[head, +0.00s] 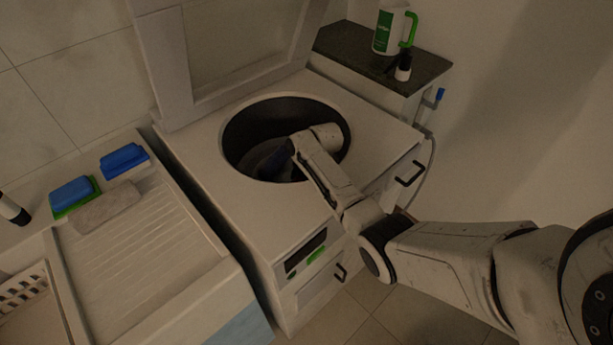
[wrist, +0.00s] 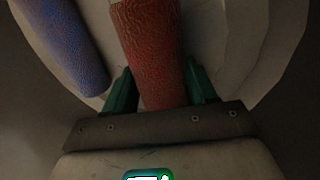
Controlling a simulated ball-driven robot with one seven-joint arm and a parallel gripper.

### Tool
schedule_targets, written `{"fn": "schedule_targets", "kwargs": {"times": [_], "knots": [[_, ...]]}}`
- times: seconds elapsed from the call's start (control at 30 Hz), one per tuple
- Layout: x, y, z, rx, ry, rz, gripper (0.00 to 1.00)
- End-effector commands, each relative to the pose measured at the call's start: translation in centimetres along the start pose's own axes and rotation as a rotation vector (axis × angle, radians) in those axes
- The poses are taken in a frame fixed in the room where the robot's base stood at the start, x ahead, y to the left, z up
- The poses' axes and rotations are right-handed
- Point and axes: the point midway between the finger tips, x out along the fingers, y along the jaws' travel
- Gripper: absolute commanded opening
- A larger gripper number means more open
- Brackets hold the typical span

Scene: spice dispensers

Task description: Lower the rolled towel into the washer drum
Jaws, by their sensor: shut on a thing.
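The washer (head: 270,220) stands open, its lid (head: 230,50) raised at the back. The round drum opening (head: 245,122) is dark inside. My gripper (wrist: 157,82) reaches down into this opening; its fingers are hidden in the head view. In the wrist view its green fingers are shut on a red rolled towel (wrist: 152,45), which points away from the palm over a pale round surface. A blue rolled towel (wrist: 68,48) lies to the left of it, apart from the fingers. Whether the red towel touches the drum bottom, I cannot tell.
Left of the washer is a ribbed drainboard (head: 140,230) with blue sponges (head: 124,158) and a grey sponge or cloth (head: 107,207). A dark shelf (head: 350,45) behind right holds a green-and-white jug (head: 388,32) and a small bottle (head: 403,68). The drum rim surrounds my wrist.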

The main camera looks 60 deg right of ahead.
Motion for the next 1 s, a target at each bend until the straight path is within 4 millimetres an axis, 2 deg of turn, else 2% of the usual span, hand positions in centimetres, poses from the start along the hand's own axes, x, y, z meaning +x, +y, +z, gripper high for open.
{"fn": "schedule_targets", "kwargs": {"times": [0.2, 0.23, 0.5, 0.8, 1.0], "knots": [[0.0, 0.0, 0.0, 0.000, 0.000, 0.001, 0.22], [0.0, 0.0, 0.0, 0.000, 0.000, 0.001, 0.59], [0.0, 0.0, 0.0, 0.000, 0.000, 0.001, 0.85], [-0.2, 0.0, 0.0, 0.000, 0.000, 0.001, 0.86], [-2.3, 0.1, 0.0, 0.000, -0.001, 0.003, 0.86]]}}
